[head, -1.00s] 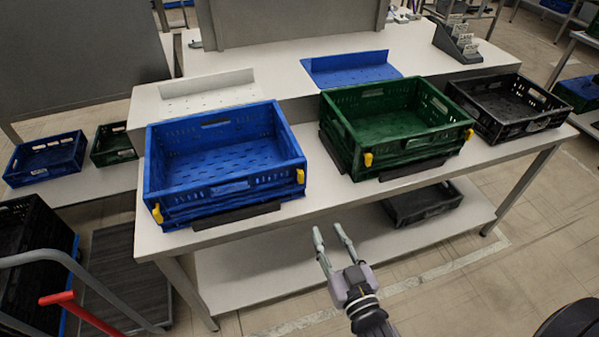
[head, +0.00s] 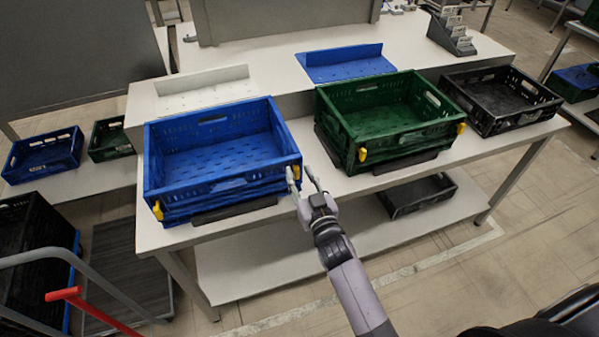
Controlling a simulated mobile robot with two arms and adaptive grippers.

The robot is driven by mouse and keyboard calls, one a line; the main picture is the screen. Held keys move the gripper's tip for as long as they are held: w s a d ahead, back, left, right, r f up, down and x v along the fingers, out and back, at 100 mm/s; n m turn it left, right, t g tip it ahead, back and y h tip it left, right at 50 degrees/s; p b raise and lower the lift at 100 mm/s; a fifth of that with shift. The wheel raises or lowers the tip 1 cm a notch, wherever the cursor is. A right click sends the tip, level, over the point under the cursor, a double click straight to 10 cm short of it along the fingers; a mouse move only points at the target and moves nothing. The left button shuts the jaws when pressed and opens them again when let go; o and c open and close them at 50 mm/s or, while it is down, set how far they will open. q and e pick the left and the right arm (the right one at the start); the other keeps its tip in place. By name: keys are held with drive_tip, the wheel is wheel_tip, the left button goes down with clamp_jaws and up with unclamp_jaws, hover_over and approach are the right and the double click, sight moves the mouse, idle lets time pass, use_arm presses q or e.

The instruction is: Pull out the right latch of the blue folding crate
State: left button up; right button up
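The blue folding crate (head: 222,185) stands unfolded and empty on the white table. Its right yellow latch (head: 296,172) is on the front right corner, partly hidden by a finger of my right gripper. Its left yellow latch (head: 157,210) is on the front left corner. My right gripper (head: 302,178) is open, with its fingers pointing up and away at the crate's front right corner. One finger is at or just in front of the right latch; I cannot tell whether it touches. The other finger is to the right of the crate. My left gripper is not in view.
A green crate (head: 400,144) with yellow latches stands to the right, close to my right gripper. A black crate (head: 545,103) is beyond it. The white table (head: 215,232) has a lower shelf holding a dark crate (head: 420,200). A trolley with a red handle (head: 65,294) is at lower left.

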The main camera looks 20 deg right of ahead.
drive_tip(key=shift+w, duration=0.45)
clamp_jaws()
idle(0.6)
